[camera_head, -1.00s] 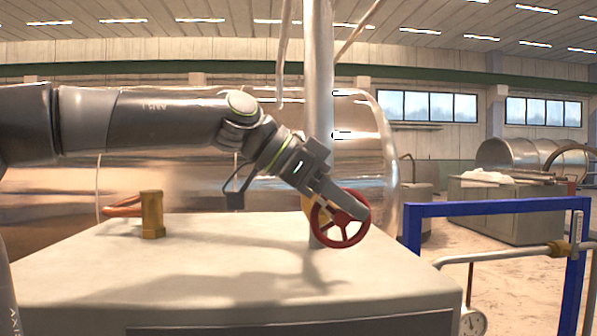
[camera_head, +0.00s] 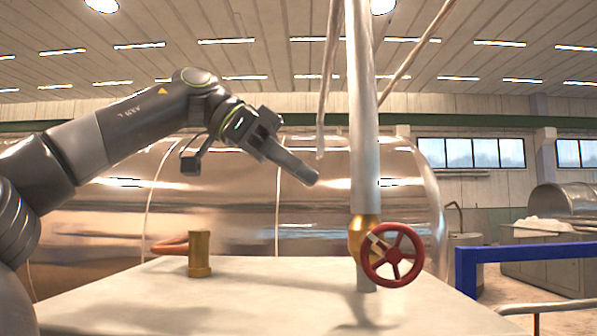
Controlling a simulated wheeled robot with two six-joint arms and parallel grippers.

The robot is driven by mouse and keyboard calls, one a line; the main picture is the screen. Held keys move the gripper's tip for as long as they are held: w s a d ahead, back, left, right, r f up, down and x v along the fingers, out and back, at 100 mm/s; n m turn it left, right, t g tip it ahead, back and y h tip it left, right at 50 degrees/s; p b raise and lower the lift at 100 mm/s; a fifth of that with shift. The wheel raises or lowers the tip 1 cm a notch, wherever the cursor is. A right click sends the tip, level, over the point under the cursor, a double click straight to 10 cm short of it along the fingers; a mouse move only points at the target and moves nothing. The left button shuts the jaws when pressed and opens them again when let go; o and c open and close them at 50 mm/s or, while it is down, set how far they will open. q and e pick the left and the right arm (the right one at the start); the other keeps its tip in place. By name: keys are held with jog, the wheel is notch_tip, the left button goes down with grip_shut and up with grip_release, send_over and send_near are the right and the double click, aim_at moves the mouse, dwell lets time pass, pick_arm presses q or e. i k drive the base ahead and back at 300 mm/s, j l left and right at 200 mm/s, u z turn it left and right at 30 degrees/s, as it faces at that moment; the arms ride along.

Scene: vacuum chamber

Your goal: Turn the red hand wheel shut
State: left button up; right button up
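The red hand wheel (camera_head: 393,231) sits on a brass valve (camera_head: 357,238) on an upright metal pipe (camera_head: 361,110), above the pale bench top. It has a rim and several spokes, and nothing touches it. My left gripper (camera_head: 312,178) is up and to the left of the wheel, clearly apart from it. Its finger points down and right, seen side-on, so I cannot tell whether it is open or shut. My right gripper is out of view.
A short brass post (camera_head: 199,254) stands on the pale bench top (camera_head: 250,300) at left. A large shiny tank (camera_head: 250,225) fills the back. A blue rail (camera_head: 530,252) is at right. The bench front is clear.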

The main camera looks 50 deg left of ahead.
aim_at(392, 255)
jog(key=k+j, duration=0.55)
jog(key=j, duration=0.15)
jog(key=k+j, duration=0.55)
jog(key=j, duration=0.2)
